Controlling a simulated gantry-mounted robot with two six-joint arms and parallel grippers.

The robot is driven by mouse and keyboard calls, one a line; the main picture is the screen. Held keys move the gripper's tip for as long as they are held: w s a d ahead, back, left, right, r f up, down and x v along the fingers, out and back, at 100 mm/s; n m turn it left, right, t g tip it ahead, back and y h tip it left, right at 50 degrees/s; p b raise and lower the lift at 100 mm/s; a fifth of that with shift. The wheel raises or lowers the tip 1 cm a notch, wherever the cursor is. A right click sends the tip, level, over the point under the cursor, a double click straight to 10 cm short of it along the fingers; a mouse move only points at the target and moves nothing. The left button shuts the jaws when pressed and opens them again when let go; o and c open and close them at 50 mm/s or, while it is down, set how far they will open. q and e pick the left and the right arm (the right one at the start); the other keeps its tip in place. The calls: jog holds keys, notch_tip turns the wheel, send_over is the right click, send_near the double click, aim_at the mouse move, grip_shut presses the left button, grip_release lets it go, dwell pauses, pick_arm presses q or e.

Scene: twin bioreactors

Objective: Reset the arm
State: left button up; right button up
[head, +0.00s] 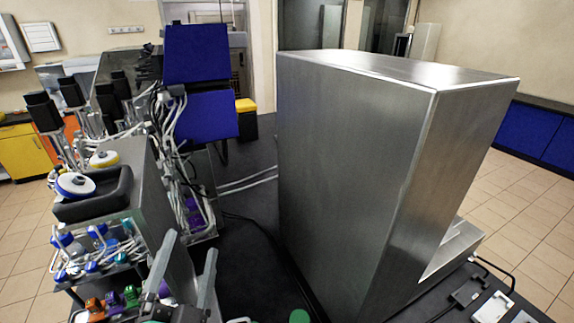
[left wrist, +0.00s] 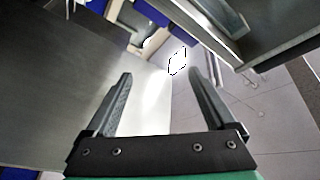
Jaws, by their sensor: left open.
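My left gripper (head: 189,246) is at the bottom of the head view, left of centre. Its two grey fingers point up and stand apart, with nothing between them. In the left wrist view the same open fingers (left wrist: 159,76) show over a bright pale surface. The right gripper is not in either view.
A large metal box (head: 350,170) fills the middle right of the head view. Bioreactor equipment with tubes and a dark tray (head: 95,200) stands close on the left. Blue panels (head: 205,115) rise behind. Dark bench surface (head: 250,235) lies between equipment and box.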

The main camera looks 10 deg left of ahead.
pick_arm(q)
jog(key=s+d+r+n+t+h+b, duration=0.1)
jog(key=s+d+r+n+t+h, duration=0.15)
jog(key=r, duration=0.55)
jog(key=s+d+r+n+t+h+b, duration=0.1)
jog(key=s+r+n+t+h, duration=0.15)
jog(key=r, duration=0.55)
jog(key=s+d+r+n+t+h+b, duration=0.1)
jog(key=s+r+t+h, duration=0.15)
jog(key=r, duration=0.65)
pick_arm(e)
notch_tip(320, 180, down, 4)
pick_arm(q)
notch_tip(320, 180, up, 22)
jog(key=p, duration=2.3)
jog(key=shift+w+f, duration=0.15)
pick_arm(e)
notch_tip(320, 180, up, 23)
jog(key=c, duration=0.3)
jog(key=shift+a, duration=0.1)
